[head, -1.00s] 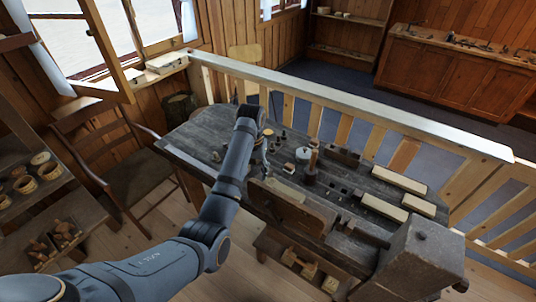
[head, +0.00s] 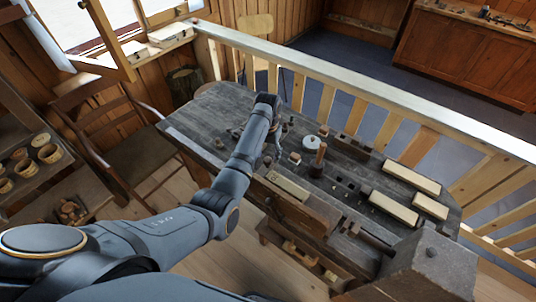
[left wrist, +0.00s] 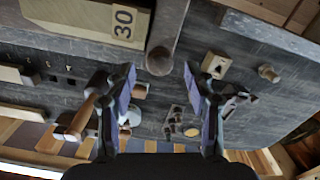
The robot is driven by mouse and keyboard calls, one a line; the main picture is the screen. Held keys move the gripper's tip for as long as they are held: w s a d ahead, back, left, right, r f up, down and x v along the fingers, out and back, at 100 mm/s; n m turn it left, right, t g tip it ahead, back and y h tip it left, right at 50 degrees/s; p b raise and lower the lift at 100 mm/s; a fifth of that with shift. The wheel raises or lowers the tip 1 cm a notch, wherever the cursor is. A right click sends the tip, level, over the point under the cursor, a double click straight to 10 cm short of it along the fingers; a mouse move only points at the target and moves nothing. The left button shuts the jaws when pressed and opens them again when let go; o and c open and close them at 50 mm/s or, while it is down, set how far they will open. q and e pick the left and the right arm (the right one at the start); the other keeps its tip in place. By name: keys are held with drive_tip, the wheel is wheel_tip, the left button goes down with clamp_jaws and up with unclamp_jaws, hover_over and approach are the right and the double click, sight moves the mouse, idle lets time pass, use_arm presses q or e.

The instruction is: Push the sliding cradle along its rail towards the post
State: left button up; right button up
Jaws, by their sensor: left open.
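A brown upright post (head: 320,157) stands on the dark bench (head: 217,110), beside a white round piece (head: 311,143). It also shows in the left wrist view (left wrist: 80,119), partly behind a finger. My left gripper (left wrist: 158,70) is open and empty, above the bench and to the left of the post in the head view. The rounded end of a grey bar (left wrist: 162,55) lies under the gap between its fingertips; I cannot tell whether they touch it. I cannot pick out the cradle or its rail with certainty. My right gripper is not in view.
A pale block marked 30 (left wrist: 95,16) lies near the bench's front side. A small pale holed block (left wrist: 215,64) and a bolt head (left wrist: 268,72) are close to my gripper. Pale bars (head: 412,177) lie at the right. A railing (head: 380,92) runs behind the bench.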

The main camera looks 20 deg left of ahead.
use_arm(q)
drive_tip(key=shift+f, duration=0.85)
drive_tip(key=shift+s+f, duration=0.1)
drive_tip(key=shift+c, duration=0.7)
drive_tip(key=c, duration=1)
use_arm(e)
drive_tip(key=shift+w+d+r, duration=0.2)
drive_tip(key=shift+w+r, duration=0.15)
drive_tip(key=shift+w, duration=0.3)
